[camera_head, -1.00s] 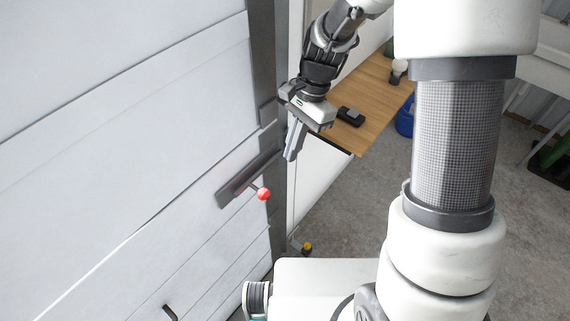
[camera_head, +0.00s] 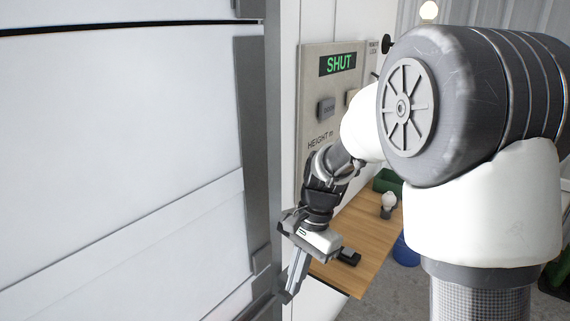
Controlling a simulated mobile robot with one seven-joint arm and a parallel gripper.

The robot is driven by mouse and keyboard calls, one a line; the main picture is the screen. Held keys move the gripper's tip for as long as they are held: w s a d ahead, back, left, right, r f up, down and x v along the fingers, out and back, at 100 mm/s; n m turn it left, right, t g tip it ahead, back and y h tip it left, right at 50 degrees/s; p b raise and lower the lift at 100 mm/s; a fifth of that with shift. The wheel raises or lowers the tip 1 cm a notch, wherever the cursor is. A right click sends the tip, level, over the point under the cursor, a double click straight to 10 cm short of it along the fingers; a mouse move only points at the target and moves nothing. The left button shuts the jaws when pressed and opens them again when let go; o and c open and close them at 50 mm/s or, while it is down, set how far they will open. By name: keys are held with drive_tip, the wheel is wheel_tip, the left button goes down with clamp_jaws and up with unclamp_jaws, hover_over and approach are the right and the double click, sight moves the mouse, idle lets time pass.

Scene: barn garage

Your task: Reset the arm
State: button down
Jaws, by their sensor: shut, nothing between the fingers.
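My gripper (camera_head: 286,294) is at the lower middle of the head view, pointing down and slightly left. Its fingers are together with nothing between them. It hangs in front of the door's right edge and the near end of the wooden table. My arm is bent and fills much of the right side, hiding part of the wall panel.
A white panelled door (camera_head: 120,130) fills the left. A wall panel (camera_head: 318,90) reads "SHUT" on its green display (camera_head: 338,64). The wooden table (camera_head: 365,228) holds a dark device (camera_head: 348,257), a white-topped item (camera_head: 388,201) and a green box (camera_head: 387,181). A blue bin (camera_head: 405,252) stands beside it.

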drive_tip(key=s+d+r+n+t+h, duration=0.2)
drive_tip(key=s+d+r+n+t, duration=0.5)
drive_tip(key=s+r, duration=0.8)
drive_tip(key=d+n, duration=0.2)
drive_tip(key=d, duration=0.2)
drive_tip(key=shift+d+r, duration=0.25)
drive_tip(key=shift+d, duration=0.05)
idle(0.3)
